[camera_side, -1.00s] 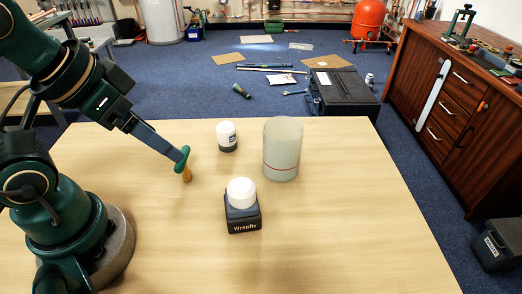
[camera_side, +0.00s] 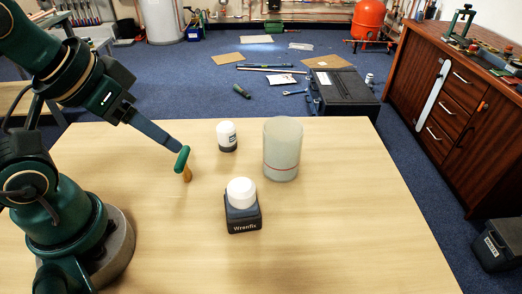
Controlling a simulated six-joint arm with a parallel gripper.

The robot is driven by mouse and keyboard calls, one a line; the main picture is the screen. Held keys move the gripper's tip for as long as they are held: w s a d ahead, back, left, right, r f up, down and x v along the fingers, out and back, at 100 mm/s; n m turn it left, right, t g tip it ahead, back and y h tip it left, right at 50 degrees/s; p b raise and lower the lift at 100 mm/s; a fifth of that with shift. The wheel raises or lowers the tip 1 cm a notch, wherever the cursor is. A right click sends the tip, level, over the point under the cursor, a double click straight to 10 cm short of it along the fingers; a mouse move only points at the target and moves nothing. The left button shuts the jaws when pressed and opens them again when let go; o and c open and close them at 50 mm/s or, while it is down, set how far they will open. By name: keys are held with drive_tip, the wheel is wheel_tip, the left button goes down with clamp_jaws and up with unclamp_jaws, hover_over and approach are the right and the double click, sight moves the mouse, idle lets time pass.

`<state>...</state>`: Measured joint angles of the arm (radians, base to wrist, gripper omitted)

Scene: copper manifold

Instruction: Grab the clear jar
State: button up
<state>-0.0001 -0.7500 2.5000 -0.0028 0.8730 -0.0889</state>
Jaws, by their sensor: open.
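The clear jar (camera_side: 282,150) is a tall, frosted, see-through cylinder with a thin red line around its lower part. It stands upright on the wooden table (camera_side: 330,240), right of centre. My gripper (camera_side: 183,163) is open and empty at the left, above the table and well apart from the jar. It has a green finger and an orange-brown finger, both pointing down. The small white-topped jar stands between my gripper and the clear jar, a little further back.
The small white jar (camera_side: 227,136) has a dark lower band. A dark square bottle (camera_side: 243,213) with a white cap stands in front of the clear jar. The table's right and front parts are clear. A black case (camera_side: 342,92) lies on the floor behind.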

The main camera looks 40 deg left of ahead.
drive_tip(key=w+d+r+n+t+h, duration=0.15)
drive_tip(key=w+r+n+t, duration=0.25)
drive_tip(key=w+r+n, duration=0.5)
drive_tip(key=w+d+r+n+t+h, duration=0.1)
drive_tip(key=w+d+r+n+t, duration=0.4)
drive_tip(key=n, duration=0.6)
drive_tip(key=n+g+y, duration=0.2)
drive_tip(key=n+y, duration=0.6)
drive_tip(key=n, duration=1.4)
hover_over(301, 130)
drive_tip(key=s+a, duration=0.2)
drive_tip(key=a, duration=0.2)
wheel_tip(301, 130, down, 8)
drive_tip(key=s+d+f+m+g, duration=0.1)
drive_tip(key=s+d+f, duration=0.25)
drive_tip(key=f, duration=0.25)
drive_tip(key=s+d+f, duration=0.2)
drive_tip(key=d+f, duration=0.2)
drive_tip(key=f, duration=0.1)
drive_tip(key=shift+y, duration=0.45)
drive_tip(key=x, duration=0.7)
drive_tip(key=shift+w+d, duration=0.1)
drive_tip(key=shift+d, duration=0.15)
clamp_jaws()
